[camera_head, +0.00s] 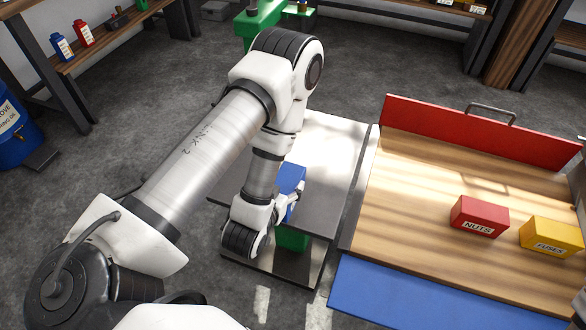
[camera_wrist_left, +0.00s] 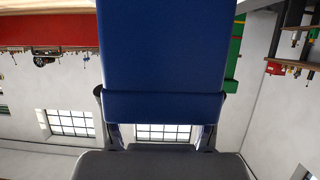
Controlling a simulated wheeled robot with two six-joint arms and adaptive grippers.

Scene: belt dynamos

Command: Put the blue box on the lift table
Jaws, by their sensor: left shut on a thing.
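The blue box (camera_head: 291,178) is in my left gripper (camera_head: 294,203), which is shut on it. The box is partly hidden by my left arm and appears over the lift table (camera_head: 335,155), a grey metal platform in the middle of the head view. I cannot tell whether the box touches the platform. In the left wrist view the blue box (camera_wrist_left: 160,50) fills the upper middle, with a finger at each side. My right gripper is not in view.
Right of the lift table is a wooden surface (camera_head: 420,200) with a red back panel (camera_head: 470,130) and a blue front panel (camera_head: 420,295). A red NUTS box (camera_head: 479,216) and a yellow FUSES box (camera_head: 551,236) stand there. A blue drum (camera_head: 12,125) is far left.

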